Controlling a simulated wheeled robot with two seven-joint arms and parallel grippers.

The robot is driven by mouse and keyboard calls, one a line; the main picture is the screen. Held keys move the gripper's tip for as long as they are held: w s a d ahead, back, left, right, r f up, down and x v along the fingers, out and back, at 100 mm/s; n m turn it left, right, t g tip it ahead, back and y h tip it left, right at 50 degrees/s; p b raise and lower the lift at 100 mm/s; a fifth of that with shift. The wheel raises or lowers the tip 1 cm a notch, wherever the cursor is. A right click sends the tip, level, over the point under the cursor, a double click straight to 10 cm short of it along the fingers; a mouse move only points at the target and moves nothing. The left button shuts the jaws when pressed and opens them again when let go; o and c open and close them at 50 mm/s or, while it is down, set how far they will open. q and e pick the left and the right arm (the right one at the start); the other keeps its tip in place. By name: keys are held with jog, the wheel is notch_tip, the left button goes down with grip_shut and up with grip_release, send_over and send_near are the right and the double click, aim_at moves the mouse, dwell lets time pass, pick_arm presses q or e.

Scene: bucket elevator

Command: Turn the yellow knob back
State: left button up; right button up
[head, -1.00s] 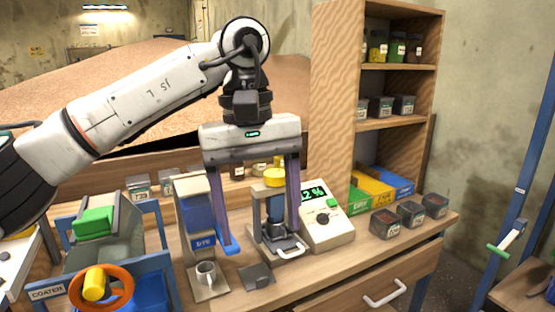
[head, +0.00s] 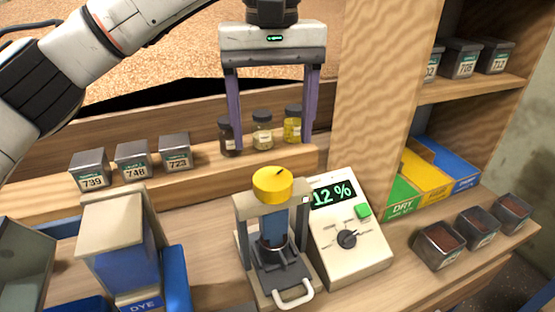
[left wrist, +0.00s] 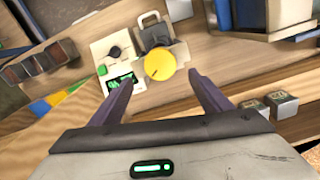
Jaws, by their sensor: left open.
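The yellow knob (head: 273,184) sits on top of a small grey press (head: 280,262) with a white front handle. In the left wrist view the knob (left wrist: 159,66) shows from above, with a dark pointer line on its top. My left gripper (head: 271,146) is open, its two purple fingers pointing down. It is above and behind the knob in the head view and apart from it. In the left wrist view the knob lies beyond the fingertips, between their lines. My right gripper is not in view.
A meter (head: 347,238) reading 12 % stands right of the press. A dye dispenser (head: 119,241) stands to the left. Jars (head: 262,130) and labelled tins (head: 132,160) line the ledge behind. Open tins (head: 438,246) stand at right.

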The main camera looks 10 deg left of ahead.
aim_at(273, 178)
pick_arm(q)
notch_tip(273, 178, down, 7)
jog(key=shift+s+f, duration=0.15)
jog(key=shift+f, duration=0.6)
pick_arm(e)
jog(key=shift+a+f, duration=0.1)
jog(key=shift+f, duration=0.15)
pick_arm(q)
jog(key=c, duration=1.1)
jog(key=shift+o, duration=0.2)
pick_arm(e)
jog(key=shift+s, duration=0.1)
